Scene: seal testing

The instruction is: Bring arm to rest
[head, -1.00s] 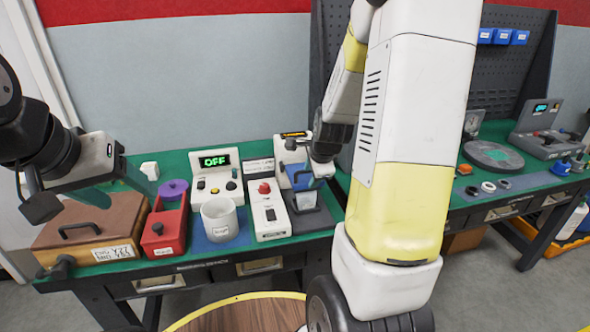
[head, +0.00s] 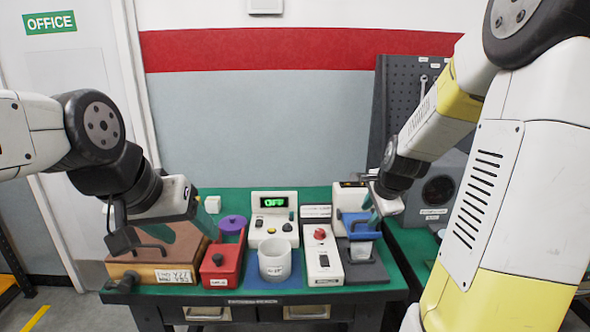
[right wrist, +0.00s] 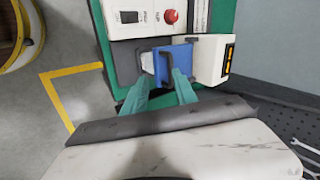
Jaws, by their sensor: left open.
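My left gripper (head: 186,236) hangs in the head view above the brown box (head: 150,272) at the left end of the bench. Its green fingers are apart with nothing visible between them. My right gripper (head: 373,212) is low over the blue-topped device (head: 360,228) on the dark grey plate. In the right wrist view its green fingers (right wrist: 160,80) are apart, and the blue part (right wrist: 180,58) with a dark handle lies just beyond the tips. I cannot tell whether a finger touches it.
On the green bench (head: 240,194) stand a red box (head: 221,262), a white cup (head: 274,262), a display unit reading OFF (head: 273,222) and a white box with a red button (head: 322,255). A pegboard (head: 400,95) rises behind at right.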

